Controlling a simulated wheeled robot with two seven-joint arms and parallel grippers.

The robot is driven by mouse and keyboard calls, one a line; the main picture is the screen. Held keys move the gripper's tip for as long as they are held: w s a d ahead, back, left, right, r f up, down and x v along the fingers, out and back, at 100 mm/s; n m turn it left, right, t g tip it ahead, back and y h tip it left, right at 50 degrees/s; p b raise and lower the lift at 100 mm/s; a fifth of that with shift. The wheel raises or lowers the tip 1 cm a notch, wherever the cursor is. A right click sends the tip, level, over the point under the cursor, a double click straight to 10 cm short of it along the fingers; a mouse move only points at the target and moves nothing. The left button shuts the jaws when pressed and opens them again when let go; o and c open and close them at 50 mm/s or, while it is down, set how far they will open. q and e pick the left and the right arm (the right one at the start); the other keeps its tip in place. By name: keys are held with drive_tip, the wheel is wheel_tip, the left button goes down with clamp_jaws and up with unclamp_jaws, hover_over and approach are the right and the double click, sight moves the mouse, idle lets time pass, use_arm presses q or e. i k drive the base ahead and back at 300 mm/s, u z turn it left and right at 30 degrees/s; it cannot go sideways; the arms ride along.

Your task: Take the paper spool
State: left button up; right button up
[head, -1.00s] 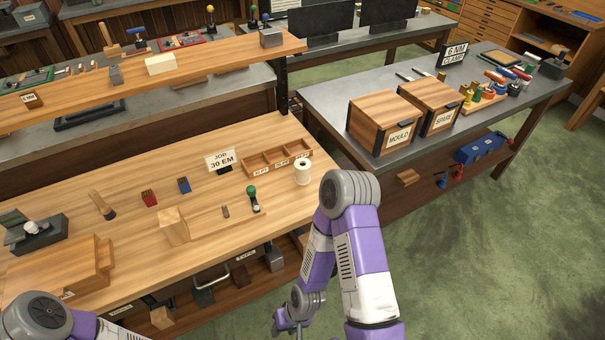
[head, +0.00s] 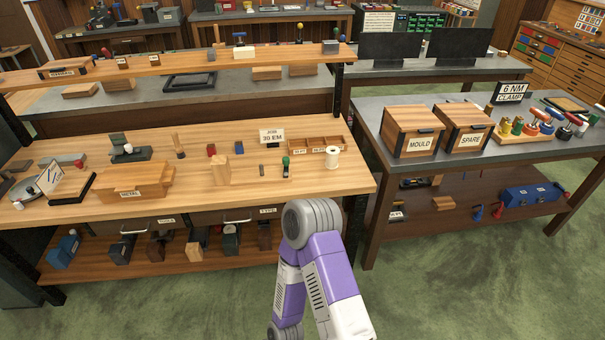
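The paper spool (head: 332,158), a small white roll, stands upright on the wooden bench top (head: 340,184) near its right end. My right arm rises at the bottom centre, in front of the bench and below the spool. Its gripper is out of view. My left arm and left gripper are not in view. Nothing touches the spool except the bench.
A green-knobbed tool (head: 286,167) and the "JOB 30 EM" sign (head: 272,137) stand left of the spool. A raised shelf (head: 190,62) runs behind. The MOULD box (head: 411,130) and SPARE box (head: 463,127) sit on the right-hand table. Green floor is free at front right.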

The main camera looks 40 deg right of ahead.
sight(331, 153)
drive_tip(key=z, duration=1.1)
drive_tip(key=i, duration=1.05)
drive_tip(key=z, duration=0.05)
